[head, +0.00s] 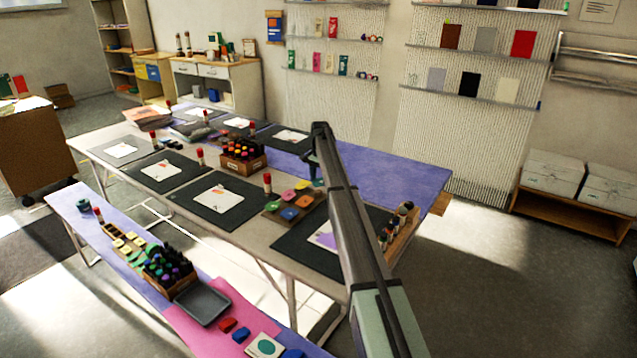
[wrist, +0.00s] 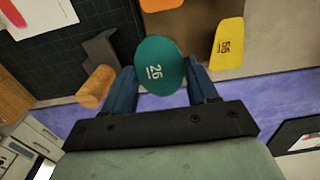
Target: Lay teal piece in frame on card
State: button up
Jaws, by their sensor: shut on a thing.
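The teal piece (wrist: 158,58) is a flat oval marked 26. My gripper (wrist: 166,84) is shut on it, with a blue finger on each side. White cards lie on dark mats; one card (head: 217,196) is left of the tray, and another card (head: 322,240) with a purple shape is partly hidden by my arm. I cannot tell which card has the frame.
The brown tray (wrist: 285,50) holds a yellow piece (wrist: 228,45); an orange piece (wrist: 160,4) is at the upper edge. A box of markers (head: 243,155), glue sticks (head: 267,182) and a bottle rack (head: 400,235) stand on the table. The mats left of the tray have clear room around their cards.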

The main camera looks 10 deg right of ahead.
jog(key=s, duration=1.5)
jog(key=n, duration=0.7)
send_near(332, 240)
jog(key=shift+w+f, duration=0.1)
jog(key=shift+w, duration=0.7)
jog(key=shift+s+n, duration=0.35)
jog(key=shift+n, duration=0.45)
jog(key=n, duration=0.2)
jog(key=shift+s+n, duration=0.4)
jog(key=n, duration=0.6)
jog(key=shift+f+n, duration=0.1)
jog(key=shift+n, duration=0.2)
jog(key=shift+f, duration=0.1)
jog(key=shift+f, duration=2.25)
jog(key=shift+f, duration=0.85)
